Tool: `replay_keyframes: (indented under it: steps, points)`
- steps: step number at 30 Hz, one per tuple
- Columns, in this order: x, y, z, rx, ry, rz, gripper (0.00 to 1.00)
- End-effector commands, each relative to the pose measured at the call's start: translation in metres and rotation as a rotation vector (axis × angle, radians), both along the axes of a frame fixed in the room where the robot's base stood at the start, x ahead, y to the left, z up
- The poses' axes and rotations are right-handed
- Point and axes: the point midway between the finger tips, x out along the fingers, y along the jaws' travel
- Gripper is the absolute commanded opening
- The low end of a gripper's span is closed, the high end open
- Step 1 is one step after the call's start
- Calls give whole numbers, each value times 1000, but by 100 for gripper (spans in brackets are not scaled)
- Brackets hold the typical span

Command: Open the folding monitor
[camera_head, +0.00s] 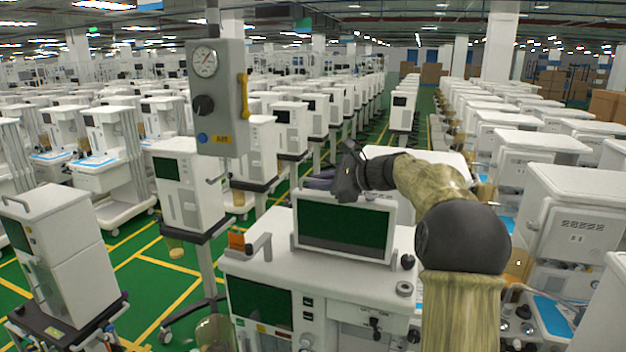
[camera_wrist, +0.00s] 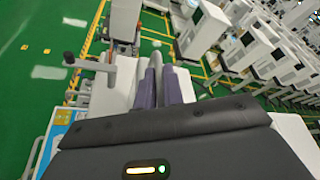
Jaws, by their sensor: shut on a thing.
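The folding monitor (camera_head: 343,228) stands raised on top of the white anaesthesia cart (camera_head: 270,268), its dark green screen facing my head camera and tilted slightly back. My gripper (camera_head: 318,180) is at the monitor's top edge, towards its upper left, with the purple-grey fingers partly hidden behind the frame. In the wrist view the two fingers (camera_wrist: 159,82) lie close together, shut on the monitor.
A grey bracket arm (camera_head: 258,246) rises from the cart's left top. Many similar carts stand close on both sides. Green floor aisles lie between the rows.

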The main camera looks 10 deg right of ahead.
Motion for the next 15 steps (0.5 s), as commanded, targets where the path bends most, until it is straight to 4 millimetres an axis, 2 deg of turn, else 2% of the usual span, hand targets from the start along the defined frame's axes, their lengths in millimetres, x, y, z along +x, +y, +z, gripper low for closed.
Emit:
replay_keyframes:
  steps: [13,14,15]
  points:
    - [2,-2,-4,0,15,3,0]
    - [2,-1,-4,1,15,2,15]
    - [2,-1,-4,2,14,2,23]
